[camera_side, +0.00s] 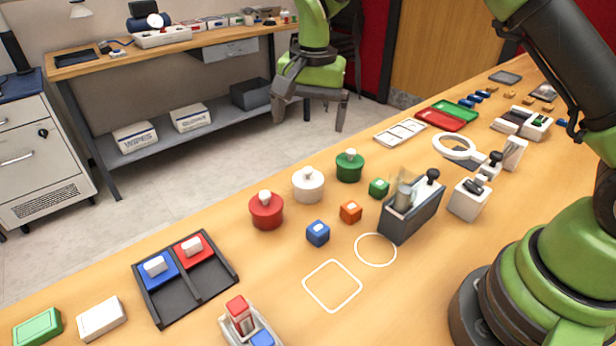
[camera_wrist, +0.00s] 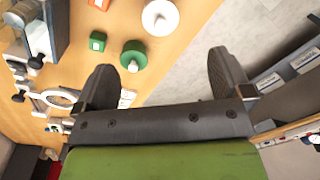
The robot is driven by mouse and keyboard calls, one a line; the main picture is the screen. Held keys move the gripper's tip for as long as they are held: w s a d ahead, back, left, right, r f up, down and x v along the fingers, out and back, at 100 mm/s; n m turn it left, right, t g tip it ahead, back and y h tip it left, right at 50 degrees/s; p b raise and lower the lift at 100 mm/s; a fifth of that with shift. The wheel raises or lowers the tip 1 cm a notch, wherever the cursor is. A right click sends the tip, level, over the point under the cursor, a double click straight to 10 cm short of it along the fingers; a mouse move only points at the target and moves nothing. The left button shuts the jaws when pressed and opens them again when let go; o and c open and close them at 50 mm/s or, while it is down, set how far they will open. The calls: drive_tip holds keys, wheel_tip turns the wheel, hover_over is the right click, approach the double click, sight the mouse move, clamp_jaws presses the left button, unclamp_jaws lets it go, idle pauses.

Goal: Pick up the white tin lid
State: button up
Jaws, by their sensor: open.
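The white tin (camera_side: 308,190) stands on the table with its white lid (camera_side: 308,175) on top; the lid has a small pale knob. A red tin (camera_side: 266,213) is to its left and a green tin (camera_side: 349,169) to its right. In the wrist view the white lid (camera_wrist: 160,17) is at the top edge, partly cut off, beside the green tin (camera_wrist: 134,55). My gripper (camera_side: 310,112) is open and empty, raised, and appears beyond the tins in the side view. In the wrist view my gripper (camera_wrist: 163,65) has its fingers wide apart, with nothing between them.
Blue (camera_side: 318,233), orange (camera_side: 351,212) and green (camera_side: 379,188) blocks lie in front of the tins. A grey holder (camera_side: 410,217) stands to their right. A black tray (camera_side: 211,282) with blue and red lidded boxes is at left. Outlined shapes mark bare table in front.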

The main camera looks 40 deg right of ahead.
hover_over(307, 171)
drive_tip(key=shift+m+g, duration=0.3)
drive_tip(key=f, duration=0.8)
drive_tip(key=shift+s+a, duration=0.15)
drive_tip(key=shift+a, duration=0.25)
drive_tip(key=f, duration=0.5)
drive_tip(key=shift+d+f, duration=0.35)
drive_tip(key=shift+c, duration=0.2)
drive_tip(key=c, duration=0.9)
